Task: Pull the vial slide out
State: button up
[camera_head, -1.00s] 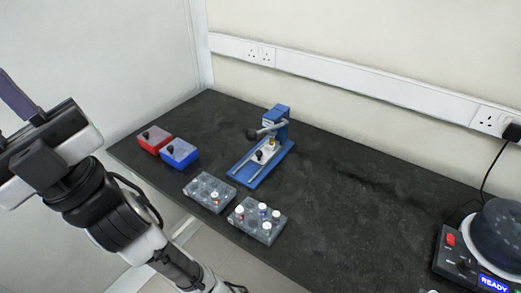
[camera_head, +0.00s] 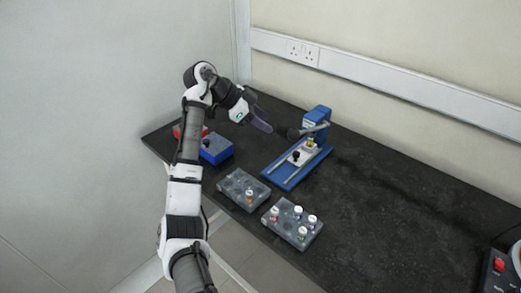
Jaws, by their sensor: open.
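The blue press (camera_head: 318,118) stands toward the back of the black bench, with a dark-knobbed lever on its upper part. Its vial slide (camera_head: 302,153) is a pale plate with a black knob, lying low on the blue base between rails. A small vial with a yellowish top (camera_head: 310,143) stands at the slide's back end, under the press head.
A blue box (camera_head: 216,149) and a red box, partly hidden by my arm, sit at the left. Two grey racks (camera_head: 235,187) (camera_head: 272,225) with white-capped vials lie in front. A device with a red switch (camera_head: 499,265) is at lower right. The bench right of the press is clear.

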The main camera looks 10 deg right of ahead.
aim_at(296, 153)
jog(key=shift+m+g, duration=0.3)
jog(key=shift+g, duration=0.3)
jog(key=p+x, duration=0.1)
jog(key=x, duration=0.3)
jog(key=a+p+x, duration=0.1)
jog(key=x, duration=0.4)
jog(key=s+f+p+x, duration=0.1)
jog(key=x, duration=0.4)
jog(key=shift+f, duration=0.2)
grip_shut()
